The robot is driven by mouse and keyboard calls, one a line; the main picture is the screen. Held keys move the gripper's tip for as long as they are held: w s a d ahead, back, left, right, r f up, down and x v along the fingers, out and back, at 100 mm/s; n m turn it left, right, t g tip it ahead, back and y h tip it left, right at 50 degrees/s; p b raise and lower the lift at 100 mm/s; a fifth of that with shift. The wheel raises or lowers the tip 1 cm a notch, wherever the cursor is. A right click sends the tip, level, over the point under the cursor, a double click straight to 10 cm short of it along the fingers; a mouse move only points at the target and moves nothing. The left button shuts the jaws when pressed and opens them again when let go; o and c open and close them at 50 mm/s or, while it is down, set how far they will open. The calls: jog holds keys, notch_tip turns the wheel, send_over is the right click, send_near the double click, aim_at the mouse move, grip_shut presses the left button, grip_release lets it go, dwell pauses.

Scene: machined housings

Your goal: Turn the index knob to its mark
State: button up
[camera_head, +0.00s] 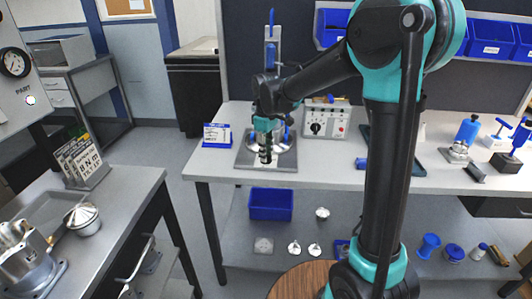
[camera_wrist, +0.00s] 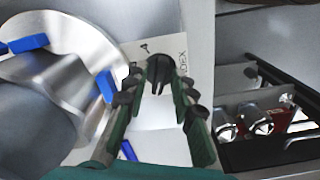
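The index knob (camera_wrist: 161,70) is a small black knob on a pale plate (camera_wrist: 198,42) with lettering ending in "DEX", in the wrist view. A small black mark (camera_wrist: 145,47) is on the plate, up and left of the knob. My gripper (camera_wrist: 158,84) is open, its two dark fingers on either side of the knob in the picture; I cannot tell whether they touch it. In the head view my gripper (camera_head: 265,157) points down over the metal fixture (camera_head: 250,163) on the bench and hides the knob.
A large round metal part (camera_wrist: 88,42) with blue pads lies close to the left of my fingers. A control box (camera_head: 325,122) stands right of the fixture, and a blue-framed sign (camera_head: 216,136) left of it. The bench front (camera_head: 320,179) is clear.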

grip_shut()
jog(key=shift+m, duration=0.4)
jog(key=m, duration=0.3)
jog(key=shift+m, duration=0.3)
jog(key=m, duration=0.3)
jog(key=shift+m, duration=0.3)
jog(key=m, duration=0.9)
jog(key=shift+m, duration=0.3)
jog(key=shift+o, duration=1.5)
grip_release()
